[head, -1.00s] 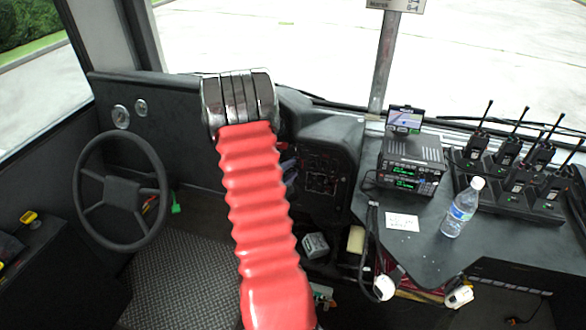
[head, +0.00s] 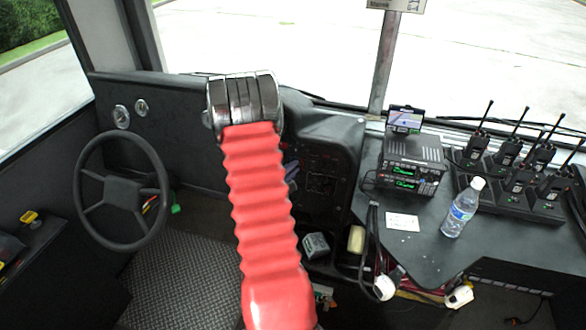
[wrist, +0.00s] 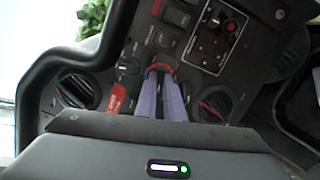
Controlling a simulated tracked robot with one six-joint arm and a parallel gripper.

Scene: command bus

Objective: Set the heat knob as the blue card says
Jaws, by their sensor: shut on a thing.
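In the wrist view, the two purple fingers of my gripper (wrist: 160,78) are shut on a small knob with a red rim (wrist: 161,67) on the black dash panel. Most of the knob is hidden by the fingers, so its pointer and setting cannot be read. In the head view, my red-sleeved arm covers much of the dash, and only a bit of the purple fingers shows beside it. I cannot make out a blue card in either view. A white card (head: 402,222) lies on the side desk, its print too small to read.
In the wrist view, a dark knob (wrist: 130,66) sits left of the gripped one, with rocker switches (wrist: 176,15) above. Round vents (wrist: 78,90) and a red label (wrist: 117,100) are close by. A steering wheel (head: 122,191), bottle (head: 462,208) and radios (head: 410,165) flank the arm.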

